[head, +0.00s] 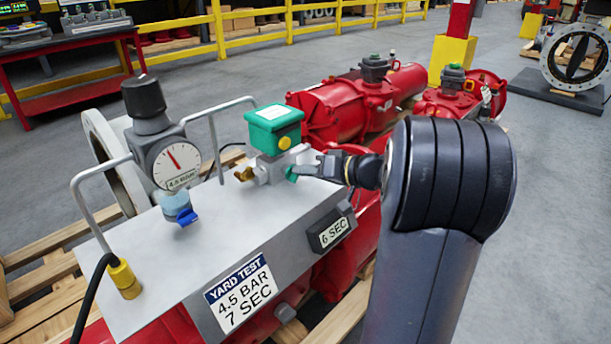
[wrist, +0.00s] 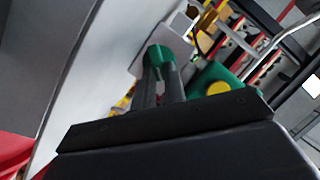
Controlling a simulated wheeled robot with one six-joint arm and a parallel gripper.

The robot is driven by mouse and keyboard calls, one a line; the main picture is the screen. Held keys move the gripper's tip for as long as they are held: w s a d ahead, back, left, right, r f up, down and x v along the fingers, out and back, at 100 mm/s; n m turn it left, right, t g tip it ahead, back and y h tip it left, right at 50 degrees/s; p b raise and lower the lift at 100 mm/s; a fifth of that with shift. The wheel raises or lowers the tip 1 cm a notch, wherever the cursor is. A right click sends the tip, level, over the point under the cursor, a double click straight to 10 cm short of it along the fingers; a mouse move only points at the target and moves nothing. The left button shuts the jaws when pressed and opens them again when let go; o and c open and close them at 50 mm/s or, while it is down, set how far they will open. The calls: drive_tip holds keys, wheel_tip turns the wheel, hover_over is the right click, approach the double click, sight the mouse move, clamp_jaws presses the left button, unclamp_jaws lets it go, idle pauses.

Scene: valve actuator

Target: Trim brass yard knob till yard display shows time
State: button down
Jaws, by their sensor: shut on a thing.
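A brass knob (head: 243,174) sticks out of the left side of the grey valve block under a green box with a yellow button (head: 275,128). A green knob (head: 291,173) is on the block's right side, and my gripper (head: 305,171) is shut on it. The wrist view shows the fingers (wrist: 160,85) closed about the green knob (wrist: 158,55); the brass knob (wrist: 207,20) is beyond, apart from them. The small dark display (head: 333,232) reads "6 SEC". The yard test plate (head: 241,294) reads "4.5 BAR 7 SEC".
A gauge with a black-topped regulator (head: 148,110) and blue valve stands left of the block. Metal hoop handles (head: 215,135) rise from the grey panel. Red actuators (head: 345,105) lie behind it. A wooden pallet (head: 40,300) is below. Grey floor is open at right.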

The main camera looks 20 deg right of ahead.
drive_tip(key=shift+d+f+m+y, duration=0.1)
drive_tip(key=shift+f+m+y, duration=0.05)
drive_tip(key=shift+m+y, duration=0.2)
idle(0.4)
drive_tip(key=c, duration=1.5)
unclamp_jaws()
drive_tip(key=shift+o, duration=0.2)
drive_tip(key=p+v, duration=0.1)
drive_tip(key=v, duration=0.9)
drive_tip(key=shift+s+d+p, duration=0.25)
drive_tip(key=shift+s+p, duration=0.05)
drive_tip(key=shift+p, duration=0.05)
